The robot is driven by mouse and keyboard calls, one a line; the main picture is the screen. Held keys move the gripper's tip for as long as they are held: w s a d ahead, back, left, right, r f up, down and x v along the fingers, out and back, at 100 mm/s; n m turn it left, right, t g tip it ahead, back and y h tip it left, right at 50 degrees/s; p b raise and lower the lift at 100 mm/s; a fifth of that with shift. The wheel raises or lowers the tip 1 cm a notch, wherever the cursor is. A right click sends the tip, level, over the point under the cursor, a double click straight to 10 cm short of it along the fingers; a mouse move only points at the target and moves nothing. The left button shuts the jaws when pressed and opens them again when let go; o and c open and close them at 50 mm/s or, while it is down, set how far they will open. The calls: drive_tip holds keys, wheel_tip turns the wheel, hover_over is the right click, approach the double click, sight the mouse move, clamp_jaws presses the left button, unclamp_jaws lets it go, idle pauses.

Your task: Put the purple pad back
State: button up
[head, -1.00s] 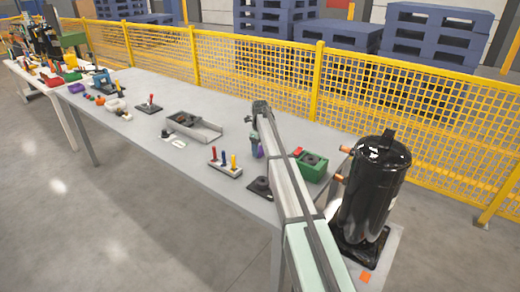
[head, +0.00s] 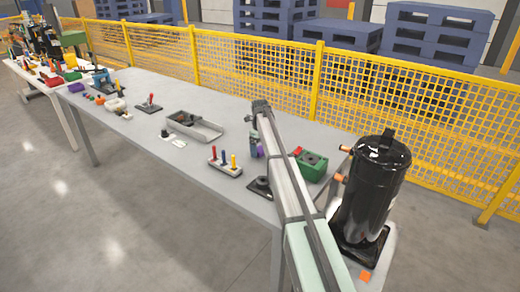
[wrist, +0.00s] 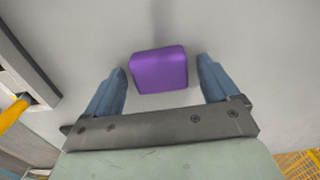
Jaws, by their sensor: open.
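The purple pad (wrist: 159,70) looks like a small rounded block in the wrist view, on a plain grey surface. My gripper (wrist: 163,74) is open, with one blue finger on each side of the pad. A gap shows between the pad and each finger, narrower on the left. In the head view, a bit of purple (head: 259,151) shows beside the blue fingers of my gripper (head: 254,146), partly hidden by my arm. I cannot tell the exact height of the fingers above the table.
A rack with red, blue and yellow handles (head: 225,168) stands left of my gripper. A green box (head: 312,165) is to the right, near the black compressor (head: 372,190). A grey tray (head: 205,130) lies further left. A purple bin (head: 76,88) is at the far left.

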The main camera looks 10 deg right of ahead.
sight(260, 149)
wheel_tip(260, 149, up, 12)
idle(0.5)
drive_tip(key=shift+a, duration=0.1)
